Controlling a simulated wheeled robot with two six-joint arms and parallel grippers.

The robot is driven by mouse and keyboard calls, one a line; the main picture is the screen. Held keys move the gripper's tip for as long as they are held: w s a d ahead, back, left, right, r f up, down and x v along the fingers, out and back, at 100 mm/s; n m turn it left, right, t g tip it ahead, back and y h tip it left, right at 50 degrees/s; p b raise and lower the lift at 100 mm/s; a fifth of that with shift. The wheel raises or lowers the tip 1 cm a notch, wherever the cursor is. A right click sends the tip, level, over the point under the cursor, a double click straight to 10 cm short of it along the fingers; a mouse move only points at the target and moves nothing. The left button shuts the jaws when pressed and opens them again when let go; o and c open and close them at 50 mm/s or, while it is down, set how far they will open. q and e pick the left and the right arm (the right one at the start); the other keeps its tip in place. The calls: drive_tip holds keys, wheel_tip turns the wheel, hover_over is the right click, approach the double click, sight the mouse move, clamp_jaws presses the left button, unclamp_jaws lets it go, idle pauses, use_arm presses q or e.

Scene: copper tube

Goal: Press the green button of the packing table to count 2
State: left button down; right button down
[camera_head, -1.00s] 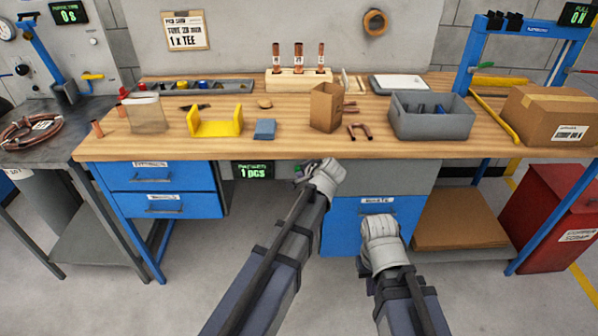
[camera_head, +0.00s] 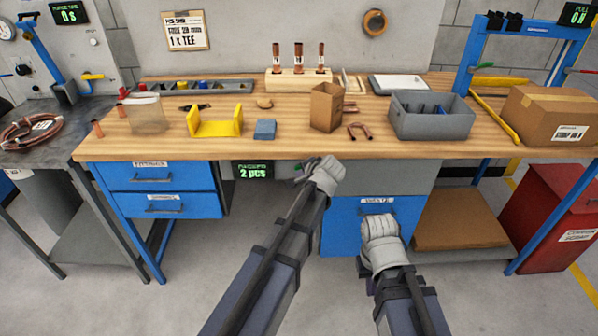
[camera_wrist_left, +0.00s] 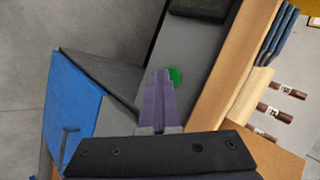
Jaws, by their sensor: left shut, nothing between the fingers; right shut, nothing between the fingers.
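The packing table (camera_head: 400,150) has a wooden top. A small display (camera_head: 253,172) under its front edge reads 2 pcs. The green button shows as a round green spot (camera_wrist_left: 175,76) in the left wrist view, on the grey front panel, partly hidden behind my left fingertips. In the head view only a sliver of green shows beside my left gripper (camera_head: 312,173). My left gripper is shut and empty, its tips at or just before the button; I cannot tell whether they touch. My right gripper (camera_head: 379,228) is shut and empty in front of the blue cabinet (camera_head: 345,225).
On the table stand a yellow holder (camera_head: 215,124), a brown paper bag (camera_head: 325,107), a grey bin (camera_head: 432,125) and a cardboard box (camera_head: 552,116). Blue drawers (camera_head: 155,205) are at the left below the top. A red bin (camera_head: 550,215) stands at the right.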

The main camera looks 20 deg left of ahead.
use_arm(q)
drive_tip(key=shift+s, duration=0.1)
drive_tip(key=shift+s+d, duration=0.25)
drive_tip(key=shift+s, duration=0.55)
drive_tip(key=shift+s, duration=0.1)
drive_tip(key=s, duration=0.2)
drive_tip(key=s+d, duration=0.1)
drive_tip(key=s, duration=0.1)
drive_tip(key=shift+s+d, duration=0.2)
drive_tip(key=shift+s, duration=0.1)
drive_tip(key=shift+s, duration=0.1)
idle(0.4)
